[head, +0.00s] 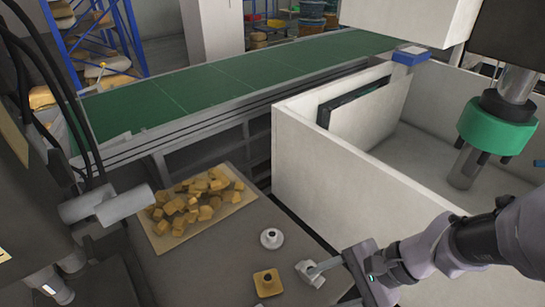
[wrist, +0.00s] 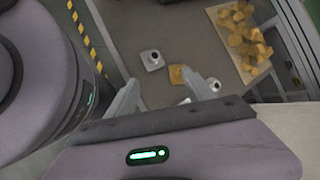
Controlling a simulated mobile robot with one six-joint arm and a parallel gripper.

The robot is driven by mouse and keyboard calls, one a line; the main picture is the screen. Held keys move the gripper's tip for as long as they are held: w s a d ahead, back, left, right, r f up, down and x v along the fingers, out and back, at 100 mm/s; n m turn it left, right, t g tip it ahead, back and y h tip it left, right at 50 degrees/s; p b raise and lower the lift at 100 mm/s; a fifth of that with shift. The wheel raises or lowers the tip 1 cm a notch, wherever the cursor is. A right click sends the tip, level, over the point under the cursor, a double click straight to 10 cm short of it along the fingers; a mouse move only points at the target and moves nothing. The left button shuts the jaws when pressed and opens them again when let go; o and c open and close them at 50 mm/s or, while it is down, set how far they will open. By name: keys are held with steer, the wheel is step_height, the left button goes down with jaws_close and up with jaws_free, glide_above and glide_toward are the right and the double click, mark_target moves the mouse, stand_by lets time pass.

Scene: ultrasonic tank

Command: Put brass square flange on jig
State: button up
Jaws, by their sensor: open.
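The brass square flange (head: 267,282) lies on the grey surface near the bottom of the head view, boss up. It shows in the wrist view (wrist: 177,74) between a grey square flange (wrist: 152,60) and a grey round flange (wrist: 213,84). My gripper (wrist: 162,88) is open and empty, its two fingers spread in the wrist view with the flanges beyond them. In the head view my gripper is at the lower right, close to the grey square flange; contact cannot be told. I cannot tell which thing is the jig.
A tan board (head: 243,200) with several brass-coloured pieces lies behind the flanges. A white-walled tank (head: 300,165) stands at the right, with a blue block (head: 411,54) at its far rim. A green fixture (head: 497,125) hangs over the tank. A green conveyor (head: 220,80) runs behind.

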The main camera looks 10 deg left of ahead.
steer(key=w+f+m+t+y+p, duration=0.1)
steer(key=w+f+m+y, duration=0.25)
steer(key=f+m, duration=0.3)
steer(key=m+t+y+p, duration=0.1)
steer(key=m+t, duration=0.2)
steer(key=m, duration=0.2)
glide_toward(268, 278)
steer(key=b+x, duration=0.2)
steer(key=x, duration=0.1)
steer(key=b+x, duration=0.1)
steer(key=shift+s+a+f, duration=0.25)
steer(key=shift+s+f, duration=0.05)
steer(key=shift+f, duration=0.15)
steer(key=x, duration=0.2)
steer(key=b+x, duration=0.1)
steer(key=x, duration=0.2)
steer(key=shift+w, duration=0.45)
steer(key=shift+w+a, duration=0.1)
steer(key=shift+a, duration=0.2)
jaws_close()
